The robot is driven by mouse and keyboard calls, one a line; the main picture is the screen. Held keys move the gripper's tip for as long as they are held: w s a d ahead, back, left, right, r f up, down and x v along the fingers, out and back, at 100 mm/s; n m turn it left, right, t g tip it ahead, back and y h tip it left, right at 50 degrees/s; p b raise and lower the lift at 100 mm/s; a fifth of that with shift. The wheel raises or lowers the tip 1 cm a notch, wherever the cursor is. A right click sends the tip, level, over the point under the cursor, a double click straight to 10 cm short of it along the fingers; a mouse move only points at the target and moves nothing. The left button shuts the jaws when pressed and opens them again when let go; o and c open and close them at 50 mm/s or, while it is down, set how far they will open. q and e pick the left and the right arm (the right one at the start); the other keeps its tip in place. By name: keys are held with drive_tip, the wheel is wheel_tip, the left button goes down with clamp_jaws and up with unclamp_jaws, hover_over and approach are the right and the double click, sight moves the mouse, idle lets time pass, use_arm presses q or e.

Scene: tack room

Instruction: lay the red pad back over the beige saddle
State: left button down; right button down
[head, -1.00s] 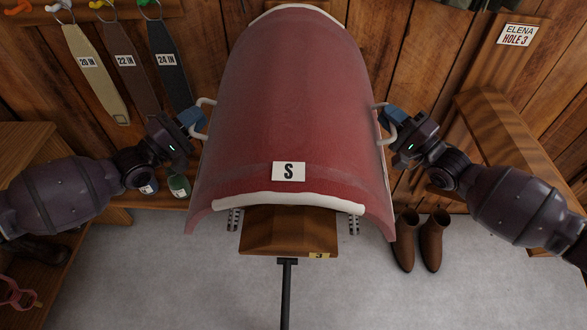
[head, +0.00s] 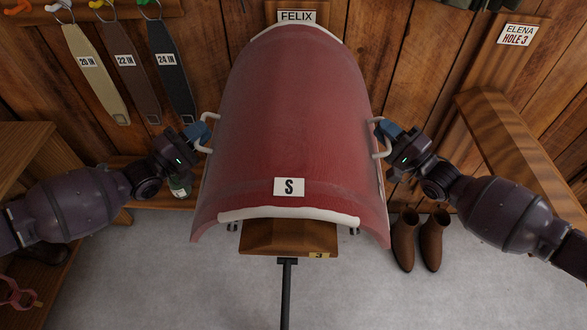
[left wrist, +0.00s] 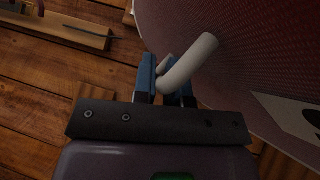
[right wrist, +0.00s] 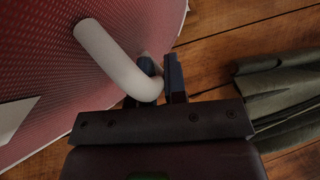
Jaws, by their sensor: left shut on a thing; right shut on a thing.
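My left gripper (head: 200,132) is shut on the pad's left white handle (head: 207,117); the handle (left wrist: 190,62) lies between the fingers in the left wrist view. My right gripper (head: 383,133) is shut on the right white handle (head: 377,121), which shows between the fingers in the right wrist view (right wrist: 108,52).
A FELIX sign (head: 297,17) is on the wall behind the pad. Straps (head: 97,72) hang at the upper left. Brown boots (head: 405,240) stand on the floor at right, beside a wooden bench (head: 525,150).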

use_arm(q)
drive_tip(key=shift+f, duration=0.35)
use_arm(e)
drive_tip(key=shift+f, duration=0.35)
use_arm(q)
drive_tip(key=c, duration=1.6)
unclamp_jaws()
drive_tip(key=shift+f, duration=0.1)
use_arm(e)
drive_tip(key=c, duration=1.6)
unclamp_jaws()
drive_tip(key=shift+f, duration=0.15)
use_arm(q)
drive_tip(key=o, duration=0.4)
use_arm(e)
drive_tip(key=o, duration=0.4)
use_arm(q)
drive_tip(key=shift+o, duration=0.2)
use_arm(e)
drive_tip(key=shift+o, duration=0.2)
use_arm(q)
drive_tip(key=o, duration=0.8)
drive_tip(key=shift+s+f, duration=0.1)
